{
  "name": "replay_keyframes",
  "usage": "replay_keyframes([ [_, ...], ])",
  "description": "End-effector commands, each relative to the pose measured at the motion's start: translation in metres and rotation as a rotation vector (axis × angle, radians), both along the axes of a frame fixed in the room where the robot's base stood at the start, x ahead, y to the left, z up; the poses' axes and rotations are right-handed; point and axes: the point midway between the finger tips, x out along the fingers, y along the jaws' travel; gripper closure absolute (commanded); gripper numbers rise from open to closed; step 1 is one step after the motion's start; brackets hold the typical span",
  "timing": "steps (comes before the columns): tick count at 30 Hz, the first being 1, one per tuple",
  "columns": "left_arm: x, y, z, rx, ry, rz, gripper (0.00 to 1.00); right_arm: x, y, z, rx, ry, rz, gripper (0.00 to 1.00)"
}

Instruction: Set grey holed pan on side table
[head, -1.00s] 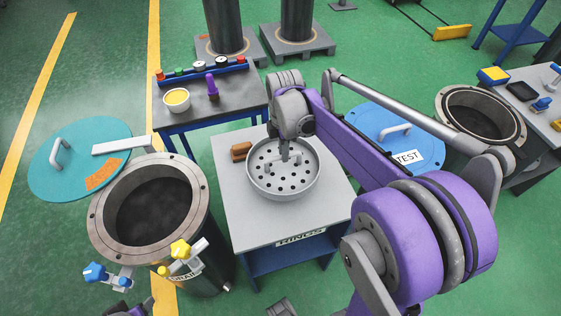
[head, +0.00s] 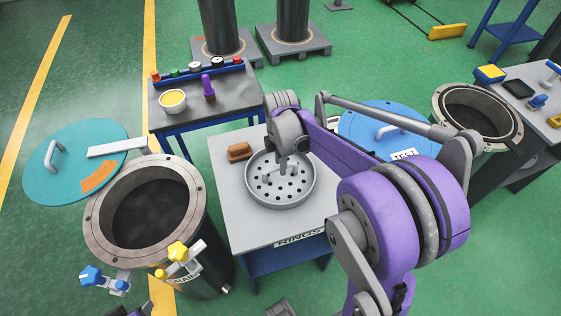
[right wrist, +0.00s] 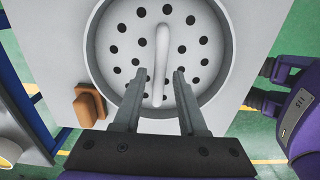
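The grey holed pan (head: 278,196) is a round tray with a raised rim, several holes and an upright bar handle. It sits flat on the grey top of a blue-framed table (head: 239,218) labelled RINGS, likely the side table. My right gripper (head: 285,160) is above the pan. In the right wrist view, the fingers (right wrist: 160,74) are spread, one on each side of the pan's handle (right wrist: 161,50), with visible gaps. Part of the pan (right wrist: 205,88) there is hidden by the fingers. I cannot make out my left gripper.
A brown block (head: 240,151) lies beside the pan on the same table. An open vessel (head: 100,228) with yellow and blue knobs stands to the left. A table with a yellow-filled cup (head: 172,101) is behind. A blue lid (head: 361,127) lies to the right.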

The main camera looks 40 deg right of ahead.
Motion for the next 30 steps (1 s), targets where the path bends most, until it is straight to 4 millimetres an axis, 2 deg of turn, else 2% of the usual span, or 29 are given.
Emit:
replay_keyframes([
  [9,0.0,0.0,0.001,0.0,0.0,0.0,0.5,0.0,0.0,0.001,0.0,0.0,0.0,0.51],
  [13,0.001,0.0,0.004,0.0,-0.002,0.0,0.5,0.0,0.0,0.01,0.0,0.0,0.0,0.51],
  [17,0.001,0.0,0.007,0.0,-0.003,0.0,0.5,0.0,0.0,0.032,0.0,0.0,0.0,0.51],
  [24,0.003,0.0,0.012,0.0,-0.005,0.0,0.5,0.0,0.0,0.085,0.0,0.0,0.0,0.51],
  [30,0.003,0.0,0.015,0.0,-0.007,0.0,0.5,0.0,0.0,0.114,0.0,0.0,0.0,0.51],
])
